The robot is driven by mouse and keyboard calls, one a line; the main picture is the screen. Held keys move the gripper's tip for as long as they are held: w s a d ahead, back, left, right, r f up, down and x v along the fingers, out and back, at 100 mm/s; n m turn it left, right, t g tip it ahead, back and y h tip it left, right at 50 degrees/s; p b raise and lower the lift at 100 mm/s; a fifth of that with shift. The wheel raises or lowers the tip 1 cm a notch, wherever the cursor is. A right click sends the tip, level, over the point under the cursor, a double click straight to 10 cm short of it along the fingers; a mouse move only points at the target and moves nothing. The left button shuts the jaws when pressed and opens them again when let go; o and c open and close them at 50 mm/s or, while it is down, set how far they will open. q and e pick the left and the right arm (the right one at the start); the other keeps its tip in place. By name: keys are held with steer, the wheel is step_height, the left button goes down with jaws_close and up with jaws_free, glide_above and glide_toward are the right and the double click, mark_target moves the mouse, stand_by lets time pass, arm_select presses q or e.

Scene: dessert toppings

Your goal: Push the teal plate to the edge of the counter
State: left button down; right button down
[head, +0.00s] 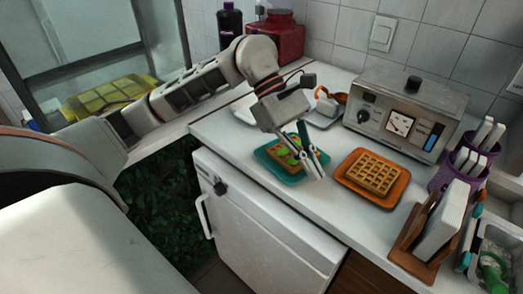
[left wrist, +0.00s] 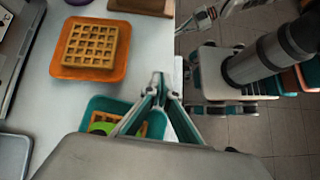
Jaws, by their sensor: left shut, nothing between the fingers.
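The teal plate (head: 275,174) lies on the white counter near its front edge, with a waffle (head: 280,155) and a green topping (head: 292,157) on it. It also shows in the left wrist view (left wrist: 94,105), partly hidden by my gripper. My left gripper (head: 317,172) is shut and empty, pointing down at the plate's right side. In the left wrist view its fingertips (left wrist: 158,78) meet just past the plate's rim. I cannot tell whether they touch the plate. My right gripper is not clearly in view.
An orange plate (head: 351,183) with a waffle (head: 373,174) sits to the right on the counter (head: 318,212). A metal toaster-like appliance (head: 402,108) stands behind it. A wooden holder (head: 408,232) and purple containers (head: 447,176) stand at the right. A white fridge (head: 255,225) is below the front edge.

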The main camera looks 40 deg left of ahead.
arm_select(q)
steer(key=shift+s+a, duration=0.1)
steer(key=shift+a, duration=0.35)
steer(key=w+a, duration=0.1)
steer(key=a, duration=0.5)
steer(key=w+a, duration=0.1)
steer(key=a, duration=0.6)
steer(key=a+b, duration=0.1)
steer(key=a, duration=0.6)
steer(key=shift+w+a, duration=0.1)
steer(key=shift+w, duration=0.3)
step_height(320, 180, down, 5)
steer(key=shift+a+f, duration=0.1)
steer(key=shift+s+d, duration=0.1)
steer(key=shift+d, duration=0.4)
arm_select(e)
steer(key=shift+w+a+r, duration=0.1)
steer(key=shift+w+a, duration=0.1)
steer(key=shift+w, duration=0.1)
